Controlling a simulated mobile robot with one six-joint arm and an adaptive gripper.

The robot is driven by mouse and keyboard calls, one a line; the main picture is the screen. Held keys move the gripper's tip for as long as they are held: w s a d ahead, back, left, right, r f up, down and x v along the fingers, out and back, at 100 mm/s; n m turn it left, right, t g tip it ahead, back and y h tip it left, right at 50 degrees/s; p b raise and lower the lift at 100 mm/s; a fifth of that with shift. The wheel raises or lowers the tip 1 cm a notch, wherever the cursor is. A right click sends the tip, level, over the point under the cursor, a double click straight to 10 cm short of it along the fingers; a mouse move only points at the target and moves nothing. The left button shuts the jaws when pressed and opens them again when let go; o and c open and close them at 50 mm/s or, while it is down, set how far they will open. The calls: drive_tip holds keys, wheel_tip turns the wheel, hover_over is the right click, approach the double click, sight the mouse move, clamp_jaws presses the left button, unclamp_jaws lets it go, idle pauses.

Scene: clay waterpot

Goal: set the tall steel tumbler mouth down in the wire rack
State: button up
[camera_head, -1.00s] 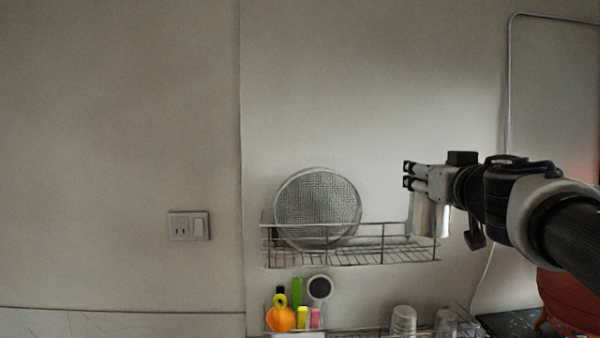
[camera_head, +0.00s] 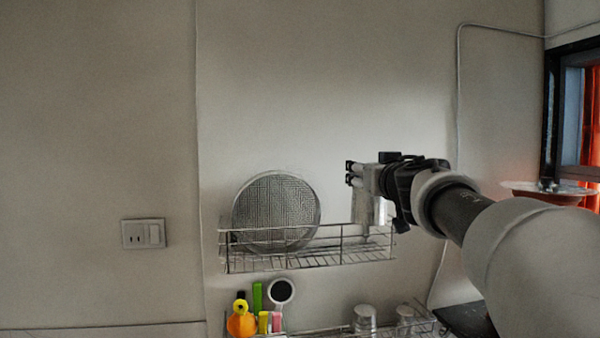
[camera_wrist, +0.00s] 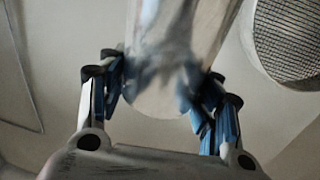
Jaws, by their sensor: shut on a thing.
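My gripper (camera_head: 352,173) is shut on the tall steel tumbler (camera_head: 369,208), a pale grey metal cylinder. In the head view the tumbler hangs below the fingers, in front of or over the right end of the upper wire rack (camera_head: 300,266). I cannot tell whether it touches the rack. In the wrist view my fingers (camera_wrist: 155,85) sit on both sides of the tumbler (camera_wrist: 178,35), whose upper part runs out of the picture. Which end is its mouth is not clear.
A round mesh strainer (camera_head: 276,212) leans in the rack's left part; the rack's right half looks bare. A lower shelf (camera_head: 330,330) holds an orange item (camera_head: 241,322), coloured utensils, and clear glasses (camera_head: 365,320). A wall socket (camera_head: 143,234) is left.

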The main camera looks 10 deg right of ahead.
drive_tip(key=shift+w+p, duration=1.05)
drive_tip(key=shift+w, duration=3.4)
wheel_tip(320, 180, down, 10)
drive_tip(key=b, duration=0.9)
drive_tip(key=shift+f, duration=0.1)
